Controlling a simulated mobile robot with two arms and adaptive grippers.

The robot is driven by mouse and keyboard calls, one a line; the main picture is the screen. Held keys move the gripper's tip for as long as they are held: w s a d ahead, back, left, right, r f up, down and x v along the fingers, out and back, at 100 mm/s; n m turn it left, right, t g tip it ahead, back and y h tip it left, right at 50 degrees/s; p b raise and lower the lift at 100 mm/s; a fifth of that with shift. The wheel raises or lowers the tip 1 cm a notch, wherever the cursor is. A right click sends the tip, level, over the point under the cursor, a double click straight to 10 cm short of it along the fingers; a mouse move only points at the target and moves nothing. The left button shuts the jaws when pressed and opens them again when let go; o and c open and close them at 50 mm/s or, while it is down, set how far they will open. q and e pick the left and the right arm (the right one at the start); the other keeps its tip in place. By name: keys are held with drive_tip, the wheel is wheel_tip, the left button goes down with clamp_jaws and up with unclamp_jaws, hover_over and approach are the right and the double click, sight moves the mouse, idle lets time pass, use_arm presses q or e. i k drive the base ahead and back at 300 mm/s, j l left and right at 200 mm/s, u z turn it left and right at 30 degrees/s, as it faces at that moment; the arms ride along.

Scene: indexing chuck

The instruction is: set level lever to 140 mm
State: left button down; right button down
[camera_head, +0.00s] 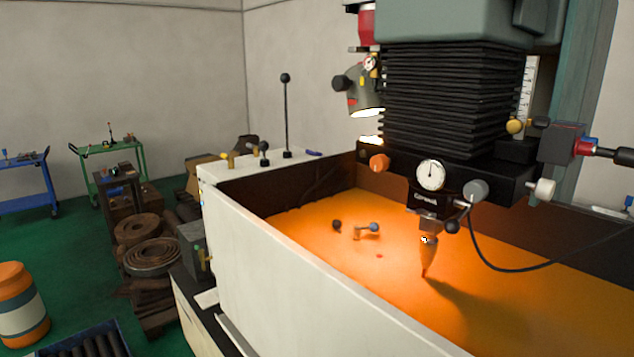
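A tall thin upright lever (286,115) with a black ball knob stands on the white ledge at the tank's back left corner. It looks like the level lever, but I can read no label or mm marks beside it. Smaller knobs and brass fittings (231,157) sit left of it on the same ledge. The white-walled tank (262,262) holds a glowing orange surface, probably liquid. A white vertical scale (527,90) is on the machine head at right; its figures are too small to read. Neither of my grippers is in view.
The dark machine head with bellows (450,100) hangs over the tank, with a dial gauge (431,174), a lamp (365,92) and a black cable. Rusty coils (152,255), an orange-white drum (21,300) and carts stand at left. Green floor lies open between them.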

sight(284, 77)
drive_tip(key=i+j+z, duration=0.1)
drive_tip(key=j+z, duration=0.3)
drive_tip(key=i+j+z, duration=0.1)
drive_tip(key=z, duration=0.3)
drive_tip(key=j+z, duration=0.4)
